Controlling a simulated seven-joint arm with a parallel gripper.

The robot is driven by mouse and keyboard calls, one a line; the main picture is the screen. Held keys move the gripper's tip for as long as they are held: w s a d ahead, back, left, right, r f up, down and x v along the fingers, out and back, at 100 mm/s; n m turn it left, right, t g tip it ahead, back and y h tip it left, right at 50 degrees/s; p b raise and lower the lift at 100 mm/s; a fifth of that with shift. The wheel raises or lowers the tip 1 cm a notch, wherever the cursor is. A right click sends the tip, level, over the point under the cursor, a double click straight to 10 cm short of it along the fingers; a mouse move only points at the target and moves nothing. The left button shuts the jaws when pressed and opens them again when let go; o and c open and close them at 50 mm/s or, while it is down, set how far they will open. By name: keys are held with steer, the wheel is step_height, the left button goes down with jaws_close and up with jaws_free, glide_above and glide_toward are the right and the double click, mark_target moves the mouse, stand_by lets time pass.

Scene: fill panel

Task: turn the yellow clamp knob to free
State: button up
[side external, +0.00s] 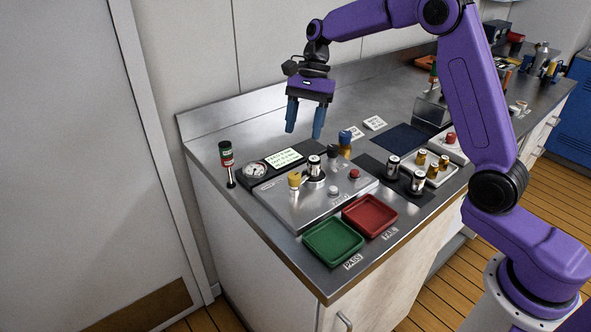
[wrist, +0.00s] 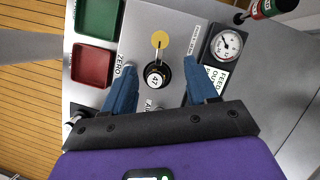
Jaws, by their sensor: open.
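The yellow clamp knob (side external: 294,180) stands on the metal fill panel (side external: 300,208) near its left side. In the wrist view the yellow knob (wrist: 159,39) is a round disc with a thin pale bar running toward a dark-capped vial (wrist: 154,77) marked 47. The silver and black vial (side external: 314,167) stands just right of the knob in the side view. My gripper (side external: 304,134) is open and empty, pointing down well above the panel. In the wrist view its blue fingertips (wrist: 159,65) frame the vial and bar, with the knob slightly beyond them.
A green tray (side external: 333,240) and a red tray (side external: 370,214) lie in front. Several vials stand on a tray (side external: 440,178) at the right. Red (side external: 355,174) and white (side external: 333,191) buttons sit on the panel.

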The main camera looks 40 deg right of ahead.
mark_target(294, 175)
steer(key=x, duration=1.1)
steer(key=shift+f, duration=0.1)
steer(key=shift+w, duration=0.1)
steer(key=c, duration=1.1)
